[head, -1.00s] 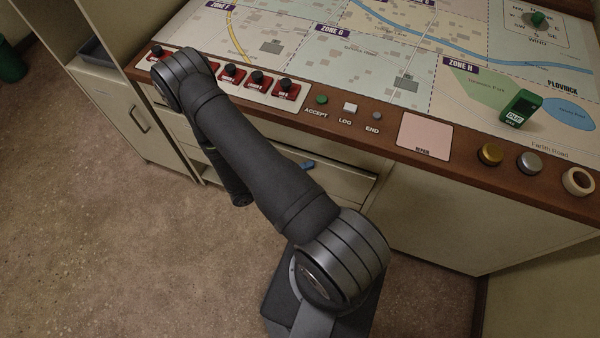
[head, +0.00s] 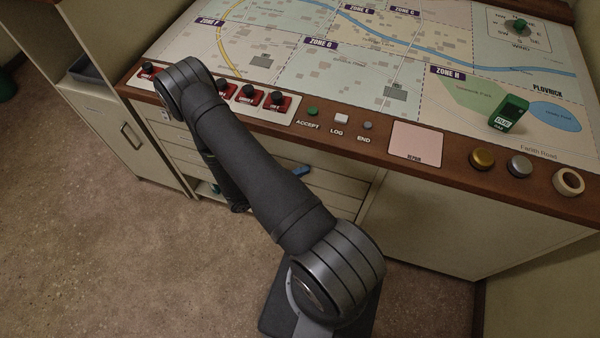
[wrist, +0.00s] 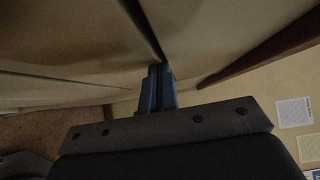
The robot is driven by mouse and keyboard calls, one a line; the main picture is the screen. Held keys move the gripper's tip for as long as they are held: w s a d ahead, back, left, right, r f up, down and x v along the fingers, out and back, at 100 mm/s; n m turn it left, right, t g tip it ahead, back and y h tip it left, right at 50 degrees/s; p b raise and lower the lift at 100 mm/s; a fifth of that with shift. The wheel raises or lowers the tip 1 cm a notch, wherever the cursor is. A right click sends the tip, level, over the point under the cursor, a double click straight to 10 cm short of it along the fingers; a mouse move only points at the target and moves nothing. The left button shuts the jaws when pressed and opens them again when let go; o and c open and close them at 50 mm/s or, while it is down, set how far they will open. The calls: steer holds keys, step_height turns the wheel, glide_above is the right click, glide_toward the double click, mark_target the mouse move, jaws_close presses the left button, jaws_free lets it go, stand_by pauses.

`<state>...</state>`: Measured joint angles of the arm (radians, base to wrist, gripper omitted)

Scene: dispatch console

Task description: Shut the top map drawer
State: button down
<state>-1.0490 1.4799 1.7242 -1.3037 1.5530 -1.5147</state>
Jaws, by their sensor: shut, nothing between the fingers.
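The top map drawer (head: 335,160) is a pale, wide front just under the wooden counter edge. It sits close in under the counter and looks about flush with the fronts below; a small remaining gap cannot be ruled out. My gripper's blue fingers (head: 302,170) are shut and empty at the drawer fronts. In the wrist view the blue fingers (wrist: 158,88) point at the pale fronts, their tips by a dark seam. Whether they touch the drawer is unclear. My arm hides the drawer's left part in the head view.
Above is the counter with red switches (head: 277,101), a pink pad (head: 415,144), round knobs (head: 482,158) and a green block (head: 508,113) on the map. A cabinet with a handle (head: 131,136) stands at left. The floor in front is clear.

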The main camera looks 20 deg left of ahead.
steer(key=shift+w+r, duration=0.1)
steer(key=shift+w, duration=0.15)
steer(key=s+d+v, duration=0.2)
steer(key=v, duration=1.1)
steer(key=shift+s, duration=0.2)
steer(key=shift+w+d, duration=0.1)
steer(key=shift+d, duration=0.05)
steer(key=x, duration=0.4)
steer(key=w+a+x, duration=0.1)
steer(key=x, duration=0.6)
steer(key=shift+w+d, duration=0.1)
steer(key=shift+w, duration=1.05)
